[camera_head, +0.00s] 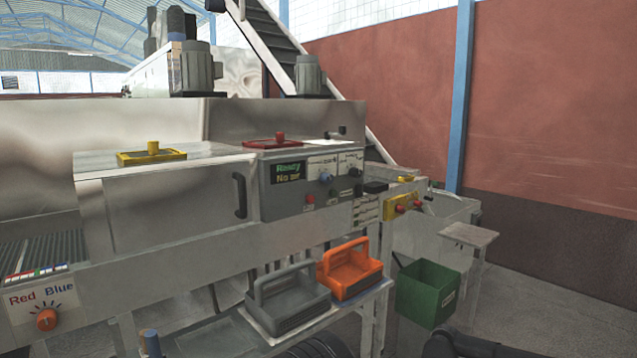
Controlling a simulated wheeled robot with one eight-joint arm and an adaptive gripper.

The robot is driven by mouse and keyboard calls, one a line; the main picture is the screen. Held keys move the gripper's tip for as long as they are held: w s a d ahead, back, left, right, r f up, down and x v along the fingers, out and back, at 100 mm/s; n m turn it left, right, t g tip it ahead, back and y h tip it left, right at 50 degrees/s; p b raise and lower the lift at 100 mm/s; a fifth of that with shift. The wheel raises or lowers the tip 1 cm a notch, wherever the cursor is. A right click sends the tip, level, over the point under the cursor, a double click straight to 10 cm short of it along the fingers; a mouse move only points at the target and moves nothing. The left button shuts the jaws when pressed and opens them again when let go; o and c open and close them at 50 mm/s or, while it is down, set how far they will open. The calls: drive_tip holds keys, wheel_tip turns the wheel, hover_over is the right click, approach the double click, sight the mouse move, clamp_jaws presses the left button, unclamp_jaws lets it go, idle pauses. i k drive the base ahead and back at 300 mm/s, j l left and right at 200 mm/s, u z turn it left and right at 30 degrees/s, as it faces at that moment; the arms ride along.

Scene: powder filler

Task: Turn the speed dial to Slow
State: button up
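The grey control panel (268,208) is on the front of the steel machine, right of centre. Its screen (288,172) reads "Ready" and "No air" in green and yellow. A blue-grey knob (326,177) and a black knob (353,172) sit on light label plates to the right of the screen. The print there is too small to read, so I cannot tell which is the speed dial or where it points. My gripper's fingertips do not show; dark parts at the bottom edge may be my arm.
A red button (310,199) is below the screen. An orange dial (47,320) marked "Red Blue" is at lower left. Grey (300,303) and orange (350,285) baskets stand on a shelf below the panel. A green bin (425,295) is to the right; open floor lies beyond.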

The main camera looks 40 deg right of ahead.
sight(356, 173)
drive_tip(key=z, duration=1.4)
drive_tip(key=i+l+u, duration=0.2)
drive_tip(key=i+l, duration=0.4)
